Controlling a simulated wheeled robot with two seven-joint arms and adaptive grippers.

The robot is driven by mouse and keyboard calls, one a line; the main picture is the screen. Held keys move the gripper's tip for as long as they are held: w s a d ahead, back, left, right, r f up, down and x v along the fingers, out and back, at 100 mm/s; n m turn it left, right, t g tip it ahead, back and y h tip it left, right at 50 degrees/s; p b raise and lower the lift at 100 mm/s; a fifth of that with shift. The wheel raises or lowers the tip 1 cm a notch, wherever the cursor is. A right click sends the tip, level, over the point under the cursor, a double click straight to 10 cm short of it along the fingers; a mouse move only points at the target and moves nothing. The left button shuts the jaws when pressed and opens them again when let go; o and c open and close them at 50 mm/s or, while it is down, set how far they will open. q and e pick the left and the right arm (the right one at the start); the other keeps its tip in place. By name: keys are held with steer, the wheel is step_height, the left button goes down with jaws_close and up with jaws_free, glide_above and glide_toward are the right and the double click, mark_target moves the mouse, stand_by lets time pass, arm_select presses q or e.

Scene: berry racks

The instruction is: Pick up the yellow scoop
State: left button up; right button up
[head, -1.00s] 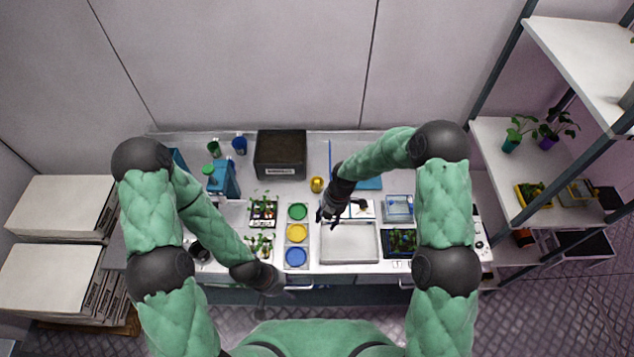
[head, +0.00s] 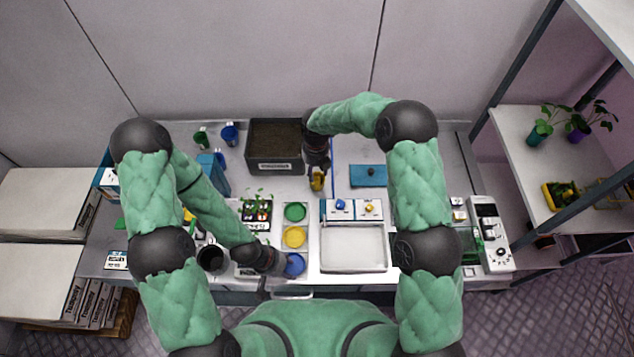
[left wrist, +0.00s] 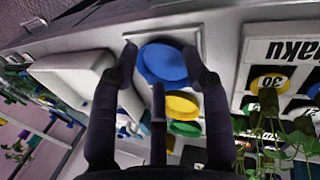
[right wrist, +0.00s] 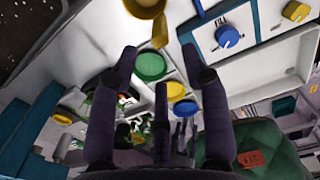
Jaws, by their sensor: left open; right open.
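The yellow scoop (head: 317,180) stands on the bench in front of the dark soil box. In the right wrist view the scoop (right wrist: 160,32) is at the top edge, partly cut off. My right gripper (head: 318,168) is just above and behind the scoop in the head view, partly hiding it. In the right wrist view my right gripper (right wrist: 158,58) is open, with the scoop just beyond its fingertips and nothing held. My left gripper (head: 264,287) is low at the bench's front edge. It is open and empty in the left wrist view (left wrist: 160,58), near the blue round lid (left wrist: 164,64).
A dark soil box (head: 275,166) stands behind the scoop. Green (head: 295,212), yellow (head: 294,237) and blue (head: 293,265) discs lie in a column in front. A white tray (head: 353,268) is to their right. A blue board (head: 368,184) lies right of the scoop.

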mark_target(317, 178)
steer(key=shift+w+d+f+p, duration=0.1)
steer(key=shift+f+p, duration=0.25)
steer(key=shift+f, duration=1.6)
steer(key=shift+w+d+f+p, duration=0.1)
steer(key=shift+f+p, duration=0.2)
steer(key=shift+f, duration=1.6)
jaws_close()
